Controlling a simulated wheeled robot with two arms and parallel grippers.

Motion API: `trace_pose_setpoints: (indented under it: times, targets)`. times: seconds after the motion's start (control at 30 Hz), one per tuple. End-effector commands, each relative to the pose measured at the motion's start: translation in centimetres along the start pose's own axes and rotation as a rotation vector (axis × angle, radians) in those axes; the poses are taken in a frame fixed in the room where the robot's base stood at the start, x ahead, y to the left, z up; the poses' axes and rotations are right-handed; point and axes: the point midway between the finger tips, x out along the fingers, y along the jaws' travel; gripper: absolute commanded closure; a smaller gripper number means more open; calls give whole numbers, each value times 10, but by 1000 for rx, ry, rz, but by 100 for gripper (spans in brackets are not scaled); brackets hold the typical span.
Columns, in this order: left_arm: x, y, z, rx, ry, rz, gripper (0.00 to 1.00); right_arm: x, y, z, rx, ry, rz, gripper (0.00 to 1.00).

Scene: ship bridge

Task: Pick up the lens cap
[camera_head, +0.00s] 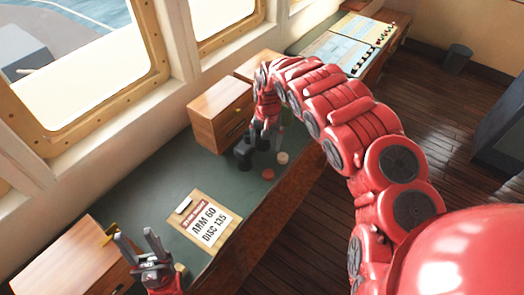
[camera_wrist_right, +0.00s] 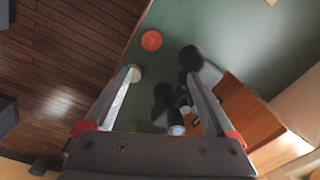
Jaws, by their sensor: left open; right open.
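No lens cap can be told for certain. Two small round discs lie on the green desktop: a red disc (camera_head: 268,174) and a cream disc (camera_head: 283,158). The right wrist view shows the red disc (camera_wrist_right: 151,40) beyond the fingers and the cream disc (camera_wrist_right: 134,74) by the left fingertip. Black binoculars (camera_head: 244,150) stand beside them; in the right wrist view the binoculars (camera_wrist_right: 163,98) show partly between the open fingers. My right gripper (camera_head: 267,138) is open above the desk near these things. My left gripper (camera_head: 138,236) is open and empty at the desk's near end.
A clipboard (camera_head: 204,222) with a printed sheet lies mid-desk. Wooden drawer boxes stand at the wall (camera_head: 220,112) and near left (camera_head: 72,262). A chart table (camera_head: 345,48) is at the back. Green desktop between clipboard and binoculars is clear.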

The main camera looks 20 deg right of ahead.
Motion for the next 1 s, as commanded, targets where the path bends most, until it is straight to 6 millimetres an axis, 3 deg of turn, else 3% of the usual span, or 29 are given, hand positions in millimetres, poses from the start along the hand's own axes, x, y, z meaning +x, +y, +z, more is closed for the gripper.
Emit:
trace_pose_setpoints:
  times: [0.03, 0.13, 0.6, 1.0]
  targets:
    - [3, 0, -1, 0, -1, 0, 50, -7, 7, 4, 7, -15, 20, 10]
    - [-6, 0, 1, 0, -1, 0, 50, 1, 14, 9, 14, -32, 39, 10]
    - [-90, 4, 15, 0, -1, 0, 50, 96, 17, 12, 14, -32, 37, 10]
    - [-72, 4, 12, 0, -1, 0, 50, 116, 19, 12, 15, -34, 37, 10]
